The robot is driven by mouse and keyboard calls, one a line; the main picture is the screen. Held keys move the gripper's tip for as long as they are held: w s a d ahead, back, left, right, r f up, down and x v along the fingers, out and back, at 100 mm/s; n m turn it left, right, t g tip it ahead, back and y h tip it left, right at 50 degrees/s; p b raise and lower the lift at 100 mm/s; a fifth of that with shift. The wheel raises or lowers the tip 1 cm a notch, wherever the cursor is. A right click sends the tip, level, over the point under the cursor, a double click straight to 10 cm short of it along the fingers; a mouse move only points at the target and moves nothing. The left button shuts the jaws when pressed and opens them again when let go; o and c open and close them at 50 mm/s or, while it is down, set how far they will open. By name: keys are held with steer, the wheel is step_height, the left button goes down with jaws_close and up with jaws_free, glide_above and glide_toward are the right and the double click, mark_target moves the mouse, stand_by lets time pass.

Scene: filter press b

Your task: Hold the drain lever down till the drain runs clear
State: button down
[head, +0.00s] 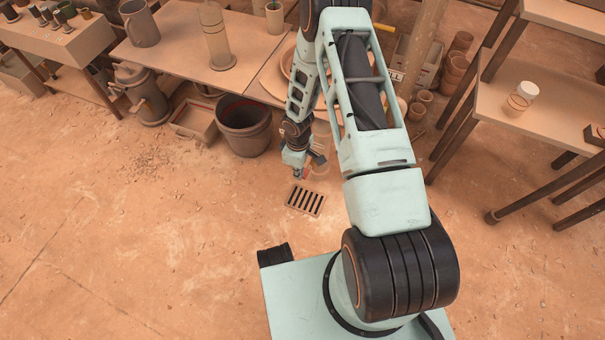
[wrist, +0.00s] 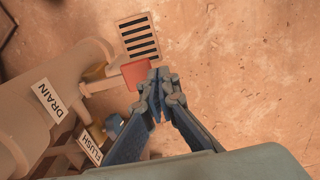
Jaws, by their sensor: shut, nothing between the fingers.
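The drain lever is a pale arm ending in a red pad (wrist: 137,74), beside a pipe fitting with a white DRAIN label (wrist: 50,100). My gripper (wrist: 155,76) is shut and empty, its fingertips at the right edge of the red pad in the wrist view. I cannot tell whether they touch it or hover over it, or how far down the lever is. The floor drain grate (wrist: 139,37) lies just beyond, with dark slots and no visible flow. In the head view my gripper (head: 298,174) is low, just above the grate (head: 305,200).
A FLUSH label (wrist: 90,148) and a blue part (wrist: 115,125) sit close to the lever's left. A dark bucket (head: 244,125) stands left of my arm. Shelves (head: 540,115) stand at the right. The floor left of the grate is clear.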

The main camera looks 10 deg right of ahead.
step_height(320, 180, up, 8)
steer(key=s+a+p, duration=0.1)
steer(key=s+a, duration=0.1)
steer(key=shift+s+p, duration=0.3)
steer(key=shift+p, duration=0.1)
steer(key=shift+f, duration=0.1)
